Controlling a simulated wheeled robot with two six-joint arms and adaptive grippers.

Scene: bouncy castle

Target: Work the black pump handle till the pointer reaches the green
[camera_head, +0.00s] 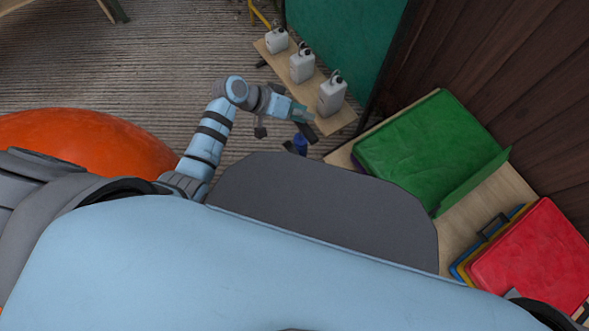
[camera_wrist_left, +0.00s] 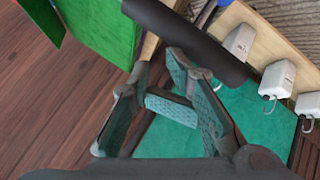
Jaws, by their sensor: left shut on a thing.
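The black pump handle (camera_wrist_left: 212,52) is a thick dark bar crossing the left wrist view beyond my fingers. My left gripper (camera_wrist_left: 165,78) is shut on it, with the bar at its fingertips. In the head view my left gripper (camera_head: 301,118) is at the end of the outstretched left arm, above a small blue part (camera_head: 300,143) that looks like the pump's body. The handle is mostly hidden there by the gripper. The pointer and its green zone cannot be made out in either view. My right gripper is out of view.
A wooden bench (camera_head: 343,119) with white canisters (camera_head: 332,96) stands just beyond the gripper. A green folded pad (camera_head: 425,145) and a red pad (camera_head: 535,255) lie at the right on a wooden surface. An orange round thing (camera_head: 80,140) is at the left. Striped floor lies between.

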